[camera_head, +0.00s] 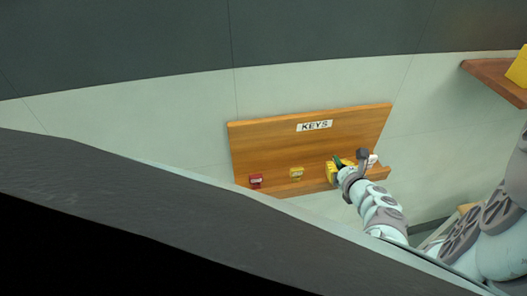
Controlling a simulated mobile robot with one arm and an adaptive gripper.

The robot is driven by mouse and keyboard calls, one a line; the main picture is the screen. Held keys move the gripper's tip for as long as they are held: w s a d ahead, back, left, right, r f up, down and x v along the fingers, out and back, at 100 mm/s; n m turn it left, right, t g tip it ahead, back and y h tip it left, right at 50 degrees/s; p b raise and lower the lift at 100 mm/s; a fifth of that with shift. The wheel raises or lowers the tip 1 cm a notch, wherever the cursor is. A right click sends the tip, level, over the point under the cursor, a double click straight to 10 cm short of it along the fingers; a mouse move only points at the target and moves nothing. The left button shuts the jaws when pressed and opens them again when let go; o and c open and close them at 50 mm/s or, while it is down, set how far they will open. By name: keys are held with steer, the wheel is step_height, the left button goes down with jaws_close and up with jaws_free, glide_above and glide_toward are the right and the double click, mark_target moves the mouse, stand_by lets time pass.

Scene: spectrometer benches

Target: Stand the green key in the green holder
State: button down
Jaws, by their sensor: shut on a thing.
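My gripper (336,171) is at the right part of a wooden key board, with my arm reaching up to it from the lower right. It is shut on a small dark green piece that looks like the green key (337,160), at the gripper's tip. Yellow parts show around the tip, and I cannot tell whether they belong to the gripper. I cannot make out the green holder; the gripper and wrist cover that part of the ledge. Whether the key touches anything is too small to tell.
The wooden board (270,150) on the pale wall bears a KEYS label (314,126). A red holder (256,180) and a yellow holder (296,173) are on its ledge, left of my gripper. A wooden shelf (495,80) with a yellow object (519,69) is at upper right.

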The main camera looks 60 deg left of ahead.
steer(key=shift+r, duration=0.25)
steer(key=shift+w+a+r, duration=0.15)
steer(key=shift+a, duration=0.1)
stand_by(0.5)
steer(key=shift+f+b, duration=0.7)
steer(key=shift+f, duration=0.2)
steer(key=shift+r, duration=0.1)
stand_by(0.4)
steer(key=shift+r+p, duration=0.75)
steer(key=shift+p, duration=0.2)
steer(key=shift+d, duration=0.1)
steer(key=shift+f+b, duration=0.8)
steer(key=shift+f, duration=0.05)
stand_by(0.5)
steer(key=c, duration=1.4)
jaws_free()
